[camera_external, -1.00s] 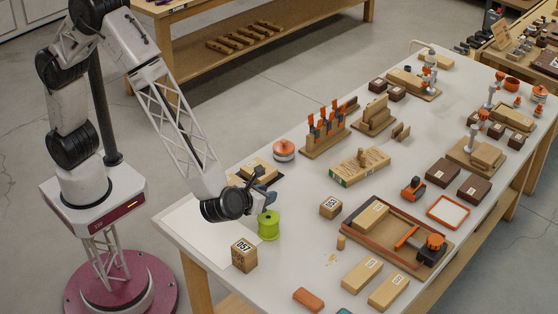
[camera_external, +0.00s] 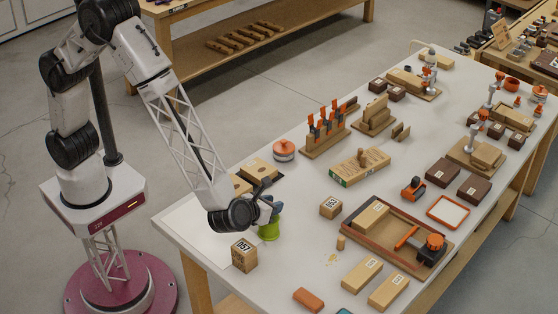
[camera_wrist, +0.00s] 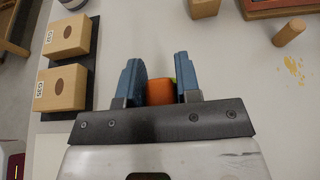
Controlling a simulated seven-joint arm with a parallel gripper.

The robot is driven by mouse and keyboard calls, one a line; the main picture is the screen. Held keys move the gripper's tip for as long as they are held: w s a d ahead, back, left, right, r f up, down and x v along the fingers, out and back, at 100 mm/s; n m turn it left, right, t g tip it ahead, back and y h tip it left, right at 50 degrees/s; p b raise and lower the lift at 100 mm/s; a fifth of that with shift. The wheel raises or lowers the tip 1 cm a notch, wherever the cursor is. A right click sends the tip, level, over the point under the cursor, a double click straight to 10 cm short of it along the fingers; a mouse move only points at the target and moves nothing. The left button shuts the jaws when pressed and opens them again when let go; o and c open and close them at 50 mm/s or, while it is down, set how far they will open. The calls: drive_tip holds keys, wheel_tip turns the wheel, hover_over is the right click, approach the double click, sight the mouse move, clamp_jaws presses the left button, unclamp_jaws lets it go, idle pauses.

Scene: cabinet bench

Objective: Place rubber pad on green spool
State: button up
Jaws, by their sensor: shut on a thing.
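My gripper (camera_external: 270,211) is low over the green spool (camera_external: 269,231), which stands upright near the table's left end. In the wrist view my gripper's blue fingers (camera_wrist: 160,88) are shut on an orange piece, seemingly the rubber pad (camera_wrist: 159,93). A thin sliver of green shows beside it. In the external view the fingers hide the held piece and the spool's top, so I cannot tell whether the two touch.
A wooden block marked 057 (camera_external: 244,255) stands in front of the spool, and a smaller numbered block (camera_external: 330,207) to its right. Wooden blocks (camera_wrist: 68,36) lie on a black base behind. A red lidded jar (camera_external: 284,150) stands farther back. White table is bare around the spool.

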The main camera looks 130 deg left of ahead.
drive_tip(key=shift+f, duration=0.35)
drive_tip(key=o, duration=0.9)
drive_tip(key=shift+r, duration=0.2)
drive_tip(key=shift+v, duration=6)
